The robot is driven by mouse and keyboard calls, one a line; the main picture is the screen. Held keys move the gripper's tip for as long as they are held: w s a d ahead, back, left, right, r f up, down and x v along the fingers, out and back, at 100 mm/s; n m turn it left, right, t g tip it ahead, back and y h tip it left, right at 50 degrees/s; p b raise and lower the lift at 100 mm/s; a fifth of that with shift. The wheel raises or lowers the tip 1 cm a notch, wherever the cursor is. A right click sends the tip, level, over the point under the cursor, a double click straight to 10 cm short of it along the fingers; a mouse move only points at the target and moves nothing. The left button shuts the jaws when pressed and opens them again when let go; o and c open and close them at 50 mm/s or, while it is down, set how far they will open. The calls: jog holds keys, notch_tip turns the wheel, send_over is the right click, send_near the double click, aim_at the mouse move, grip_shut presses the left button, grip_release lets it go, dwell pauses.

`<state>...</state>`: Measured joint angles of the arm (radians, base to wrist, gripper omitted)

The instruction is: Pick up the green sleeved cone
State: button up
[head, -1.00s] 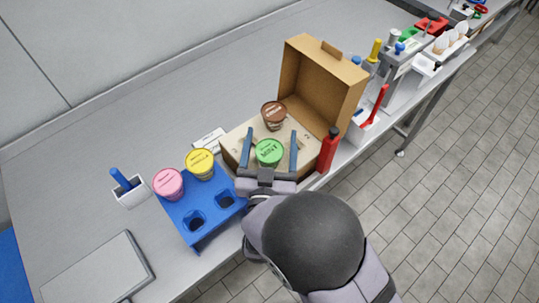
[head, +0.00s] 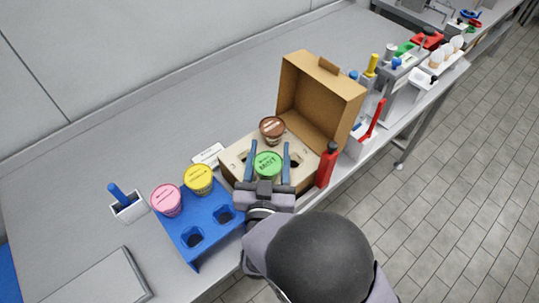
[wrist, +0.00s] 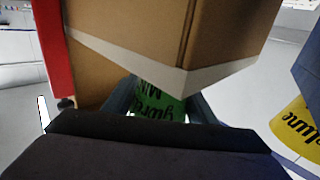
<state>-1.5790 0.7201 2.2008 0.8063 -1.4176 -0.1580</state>
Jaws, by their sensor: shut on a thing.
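In the wrist view the green sleeve (wrist: 160,99) shows between the dark fingers, close to the box wall (wrist: 165,40). The cone's lower part is hidden, so I cannot tell whether it is clear of its hole.
A brown-lidded cone (head: 272,129) sits behind in the box. A blue rack (head: 204,218) at left holds pink (head: 166,199) and yellow (head: 198,178) cones and has two empty holes. A red bottle (head: 327,166) stands close at right.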

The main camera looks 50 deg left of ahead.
notch_tip(320, 180, up, 9)
jog(key=b, duration=0.1)
dwell(0.6)
